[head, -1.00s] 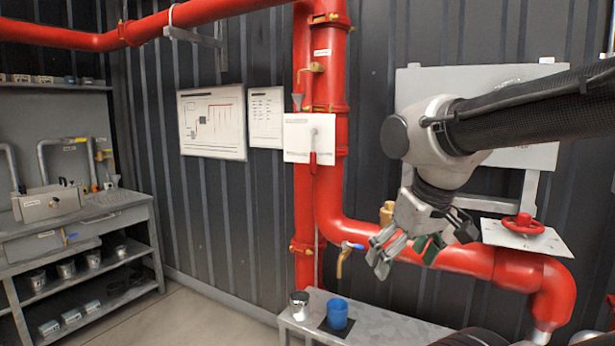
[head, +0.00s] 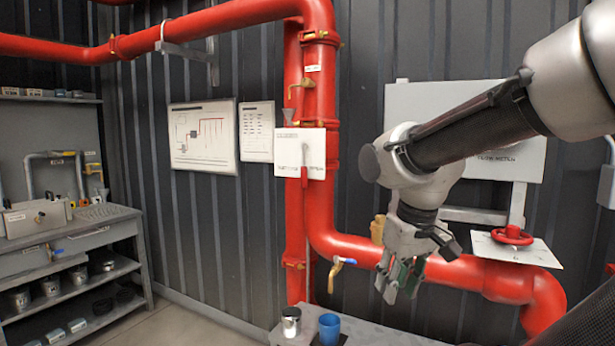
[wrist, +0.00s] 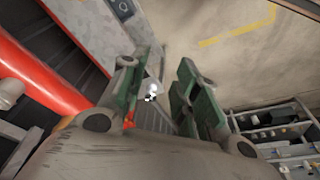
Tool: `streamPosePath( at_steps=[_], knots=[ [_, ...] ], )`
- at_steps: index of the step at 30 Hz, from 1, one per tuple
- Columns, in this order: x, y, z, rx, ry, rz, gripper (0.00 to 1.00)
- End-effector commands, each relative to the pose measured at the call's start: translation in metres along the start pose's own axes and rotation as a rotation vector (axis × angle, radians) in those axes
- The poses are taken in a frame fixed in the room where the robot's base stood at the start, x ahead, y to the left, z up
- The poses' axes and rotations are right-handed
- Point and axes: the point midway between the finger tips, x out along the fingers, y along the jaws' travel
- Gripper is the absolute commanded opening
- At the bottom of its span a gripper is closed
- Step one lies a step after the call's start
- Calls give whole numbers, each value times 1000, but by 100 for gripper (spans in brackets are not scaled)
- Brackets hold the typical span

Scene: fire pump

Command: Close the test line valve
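A red handwheel (head: 513,235) sits on a white plate on the red pipe at the right. A red lever (head: 304,178) hangs down on a white plate (head: 300,152) on the vertical red pipe. A small tap with a blue handle (head: 344,261) is on the lower pipe. I cannot read which one is labelled the test line valve. My gripper (head: 396,290) points down in front of the lower pipe, left of the handwheel and right of the tap. Its green-padded fingers are apart and empty in the wrist view (wrist: 158,92).
A low bench bears a metal cup (head: 291,322) and a blue cup (head: 329,329), left of and below my gripper. A flow meter board (head: 520,160) is behind my arm. A shelved workbench (head: 100,235) stands at the left. Red pipe (wrist: 40,80) crosses the wrist view's left side.

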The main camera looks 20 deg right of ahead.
Motion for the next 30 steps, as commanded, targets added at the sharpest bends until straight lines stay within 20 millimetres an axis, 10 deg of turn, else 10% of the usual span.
streamPosePath(
  at_steps=[5, 15, 22, 30],
  knots=[
    [45, 35, -47, 42, 0, 71, 0],
    [89, 77, -219, 7, 526, 114, 0],
    [41, 52, -312, -65, 966, 11, 0],
    [-32, 23, -346, -105, 1290, -106, 0]
  ],
)
